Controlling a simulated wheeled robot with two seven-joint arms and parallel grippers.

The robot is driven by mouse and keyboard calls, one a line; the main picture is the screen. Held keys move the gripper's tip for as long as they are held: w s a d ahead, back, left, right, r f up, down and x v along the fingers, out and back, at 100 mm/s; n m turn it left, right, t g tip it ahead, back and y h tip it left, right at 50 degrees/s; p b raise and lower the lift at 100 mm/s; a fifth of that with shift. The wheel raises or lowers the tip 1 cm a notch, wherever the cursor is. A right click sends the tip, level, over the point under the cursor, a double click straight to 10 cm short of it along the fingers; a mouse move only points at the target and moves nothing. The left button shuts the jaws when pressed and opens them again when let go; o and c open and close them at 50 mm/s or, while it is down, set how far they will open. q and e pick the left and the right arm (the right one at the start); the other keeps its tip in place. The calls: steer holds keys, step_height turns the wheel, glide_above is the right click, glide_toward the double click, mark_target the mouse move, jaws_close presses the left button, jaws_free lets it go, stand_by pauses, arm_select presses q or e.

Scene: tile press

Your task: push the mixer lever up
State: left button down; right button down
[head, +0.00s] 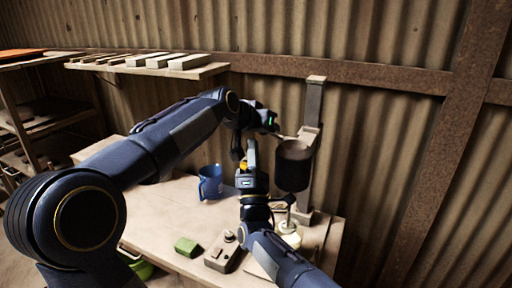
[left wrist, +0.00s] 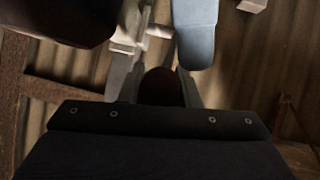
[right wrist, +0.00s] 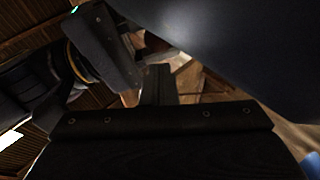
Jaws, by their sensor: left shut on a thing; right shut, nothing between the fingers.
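The mixer has a dark drum (head: 293,168) on an upright grey post (head: 313,100) at the back right of the bench. My left gripper (left wrist: 163,76) reaches the mixer's upper left side. In the left wrist view its fingers are shut on a round reddish-brown knob (left wrist: 162,90), which looks like the end of the mixer lever. In the head view my left wrist hides most of the lever. My right gripper (head: 252,147) points up just left of the drum, below the left one. It is shut and empty, and its closed fingers (right wrist: 158,82) show in the right wrist view.
A blue mug (head: 210,183) stands on the workbench (head: 160,217). A green block (head: 186,246) and a grey box with a knob (head: 222,254) lie near the front edge. A wall shelf (head: 120,68) holds several pale tiles. My two grippers are close together.

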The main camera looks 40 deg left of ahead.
arm_select(q)
steer(key=shift+f, duration=0.1)
arm_select(e)
steer(key=shift+w+d+r, duration=0.15)
steer(key=shift+w+r, duration=0.2)
steer(key=shift+r, duration=0.05)
